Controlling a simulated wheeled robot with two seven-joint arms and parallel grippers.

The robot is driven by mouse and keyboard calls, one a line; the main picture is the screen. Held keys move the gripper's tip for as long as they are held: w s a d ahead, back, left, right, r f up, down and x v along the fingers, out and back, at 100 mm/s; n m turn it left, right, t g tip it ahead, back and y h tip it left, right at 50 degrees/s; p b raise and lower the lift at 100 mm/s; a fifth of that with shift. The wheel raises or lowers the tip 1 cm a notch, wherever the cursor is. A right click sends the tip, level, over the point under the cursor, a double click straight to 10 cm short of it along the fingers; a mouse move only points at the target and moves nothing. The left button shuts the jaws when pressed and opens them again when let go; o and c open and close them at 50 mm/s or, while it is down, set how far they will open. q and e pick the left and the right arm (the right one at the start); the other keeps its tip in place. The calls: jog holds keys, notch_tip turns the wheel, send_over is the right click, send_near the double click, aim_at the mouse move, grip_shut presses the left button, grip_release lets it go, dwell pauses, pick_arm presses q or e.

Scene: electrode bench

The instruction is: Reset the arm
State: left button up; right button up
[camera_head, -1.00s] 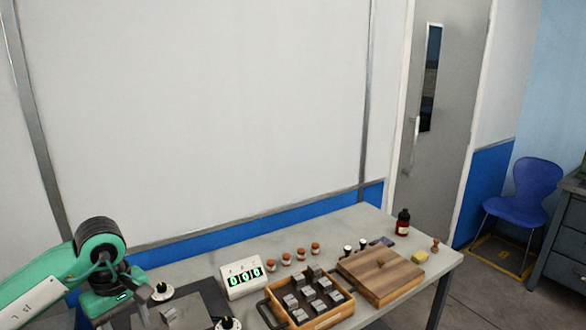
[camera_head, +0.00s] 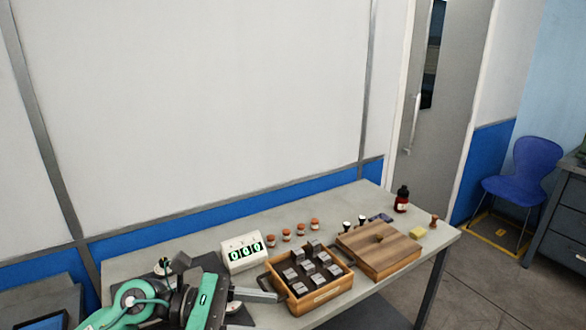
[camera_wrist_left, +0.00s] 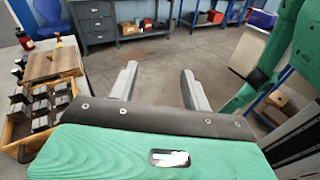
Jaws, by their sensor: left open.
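My left arm comes in low at the left of the head view. Its gripper (camera_head: 262,297) is pale grey and points right, close to the near left side of the wooden tray of metal blocks. In the left wrist view the two fingers (camera_wrist_left: 158,82) stand well apart with nothing between them, and bare floor shows beyond. A green arm link of mine shows at the right of that view. My right gripper is in neither view.
The wooden tray (camera_head: 322,297) holds several metal blocks on the bench (camera_head: 345,196). A lidded wooden box (camera_head: 365,262), a digit display (camera_head: 241,251), small jars and a red bottle (camera_head: 402,199) stand around it. A blue chair (camera_head: 535,165) is far right.

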pick_arm(q)
notch_tip(320, 180, up, 5)
jog(key=w+n+t+h, duration=0.2)
jog(key=n+t+h, duration=0.4)
jog(key=n, duration=0.4)
jog(key=w+a+n+t+y, duration=0.3)
jog(key=a+n+t+y, duration=0.4)
jog(key=n+t, duration=0.75)
jog(key=s+a+f+n+g+y, duration=0.1)
jog(key=a+f+n+g+y, duration=0.1)
jog(key=a+f+n+y, duration=0.5)
jog(key=s+a+f+n+g+y, duration=0.1)
jog(key=a+f+n+g+y, duration=0.15)
jog(key=f+n+y, duration=0.9)
jog(key=s+f+n+g+h, duration=0.2)
jog(key=s+f+n+g, duration=0.35)
jog(key=s+f, duration=0.4)
jog(key=s+f+n+g+h, duration=0.1)
jog(key=s+f+n+g, duration=0.5)
jog(key=s, duration=0.6)
notch_tip(320, 180, down, 32)
jog(key=m+g, duration=0.2)
jog(key=s+a+f, duration=0.2)
jog(key=s+f, duration=0.7)
jog(key=s+a+f+g, duration=0.1)
jog(key=s+a+f, duration=0.1)
jog(key=s+f, duration=0.7)
jog(key=shift+s, duration=0.55)
